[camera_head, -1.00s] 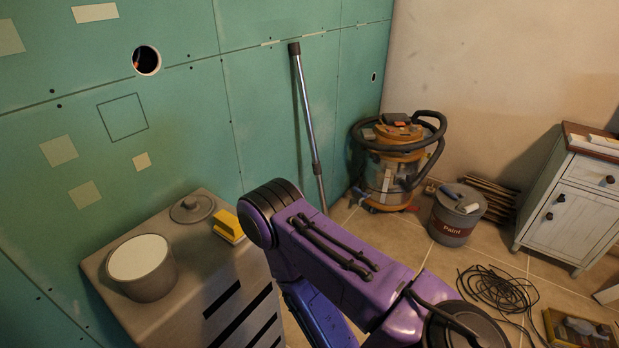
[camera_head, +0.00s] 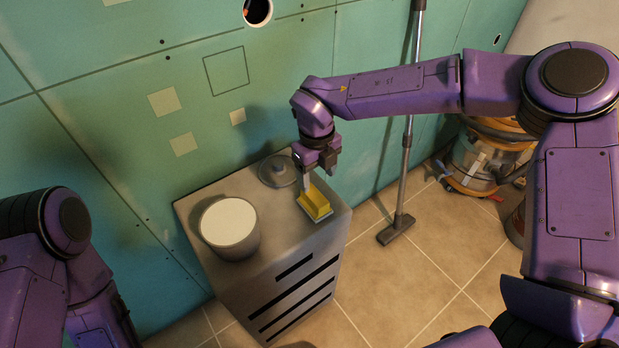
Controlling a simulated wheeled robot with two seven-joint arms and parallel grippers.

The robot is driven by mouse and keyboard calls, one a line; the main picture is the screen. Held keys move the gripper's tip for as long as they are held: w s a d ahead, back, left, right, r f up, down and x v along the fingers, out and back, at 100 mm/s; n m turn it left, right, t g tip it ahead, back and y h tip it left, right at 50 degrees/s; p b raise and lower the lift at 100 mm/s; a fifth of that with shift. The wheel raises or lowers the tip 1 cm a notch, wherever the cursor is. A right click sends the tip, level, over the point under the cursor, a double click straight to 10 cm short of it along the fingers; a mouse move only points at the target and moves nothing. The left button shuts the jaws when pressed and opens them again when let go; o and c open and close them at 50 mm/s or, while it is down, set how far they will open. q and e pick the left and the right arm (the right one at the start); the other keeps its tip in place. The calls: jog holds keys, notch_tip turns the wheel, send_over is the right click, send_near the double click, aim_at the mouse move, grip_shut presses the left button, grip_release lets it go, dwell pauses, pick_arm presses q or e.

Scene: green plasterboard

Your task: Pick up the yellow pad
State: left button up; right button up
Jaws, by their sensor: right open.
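The yellow pad (camera_head: 315,203) lies on the top of the grey cabinet (camera_head: 283,229), near its right edge. My right gripper (camera_head: 308,178) points down at the pad from above, with its fingers at the pad's upper part. It is open. I cannot tell whether the fingers touch the pad. My left arm shows at the lower left, but its gripper is out of view.
A pot with white contents (camera_head: 228,222) stands left of the pad. A round lid (camera_head: 278,170) lies behind it. The green plasterboard wall (camera_head: 120,95) rises behind the cabinet. A vacuum tube (camera_head: 407,150) leans at the right, before a vacuum cleaner (camera_head: 485,160).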

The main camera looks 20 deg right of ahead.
aim_at(315, 195)
jog(key=shift+w+a+f, duration=0.25)
jog(key=shift+w+f, duration=0.55)
jog(key=shift+f, duration=0.1)
jog(key=shift+s+f+p, duration=0.25)
jog(key=shift+f+p, duration=0.2)
jog(key=shift+f, duration=0.75)
jog(key=shift+s+f, duration=0.15)
jog(key=shift+f, duration=0.15)
jog(key=f, duration=0.1)
jog(key=f+p, duration=0.1)
jog(key=f, duration=0.1)
jog(key=f+p, duration=0.1)
jog(key=f, duration=0.1)
jog(key=shift+w+d, duration=0.2)
jog(key=shift+w, duration=0.1)
pick_arm(q)
jog(key=r, duration=0.2)
jog(key=shift+w+r, duration=0.4)
pick_arm(e)
jog(key=shift+s, duration=0.1)
jog(key=c, duration=1.1)
